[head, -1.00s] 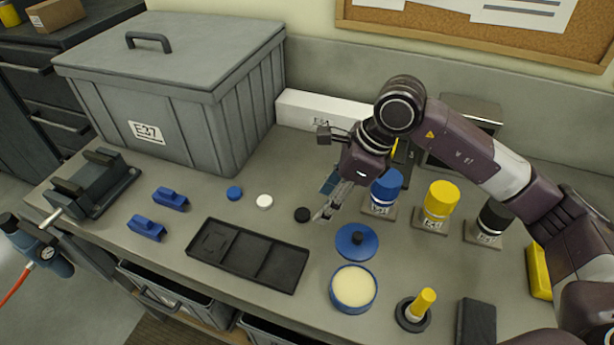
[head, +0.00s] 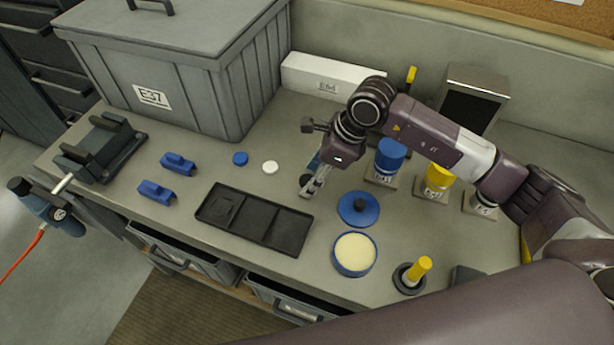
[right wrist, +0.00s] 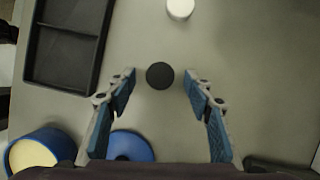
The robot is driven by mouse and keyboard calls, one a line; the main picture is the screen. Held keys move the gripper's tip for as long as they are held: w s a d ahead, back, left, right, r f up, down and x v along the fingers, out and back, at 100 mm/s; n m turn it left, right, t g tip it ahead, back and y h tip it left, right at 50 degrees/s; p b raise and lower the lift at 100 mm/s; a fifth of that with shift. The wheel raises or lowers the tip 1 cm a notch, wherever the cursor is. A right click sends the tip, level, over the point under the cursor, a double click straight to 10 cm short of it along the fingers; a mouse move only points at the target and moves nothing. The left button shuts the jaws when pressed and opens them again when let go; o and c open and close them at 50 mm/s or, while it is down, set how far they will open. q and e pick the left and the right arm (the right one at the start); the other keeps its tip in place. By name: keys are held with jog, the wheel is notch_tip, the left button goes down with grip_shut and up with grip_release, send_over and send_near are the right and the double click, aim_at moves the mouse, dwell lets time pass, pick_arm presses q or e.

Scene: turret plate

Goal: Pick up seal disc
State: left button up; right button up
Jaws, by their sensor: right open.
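A small black disc (right wrist: 160,76) lies flat on the bench. It shows whole in the right wrist view, between and just beyond my spread fingertips. In the head view my right gripper (head: 311,190) is over it and partly hides it. My right gripper is open and empty, pointing down at the bench, with its blue-padded fingers apart and clear of the disc. A white disc (head: 270,167) and a blue disc (head: 240,158) lie farther left in the head view. The white one also shows in the right wrist view (right wrist: 180,8). My left gripper is out of view.
A black compartment tray (head: 254,222) lies left of the gripper. A blue lid (head: 352,212) and a blue tin with cream contents (head: 354,252) are in front. Blue, yellow and black-capped bottles (head: 390,160) stand right, under my arm. A grey bin (head: 190,75) stands behind.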

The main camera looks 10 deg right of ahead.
jog(key=c, duration=0.9)
jog(key=shift+r, duration=0.1)
jog(key=shift+c, duration=0.2)
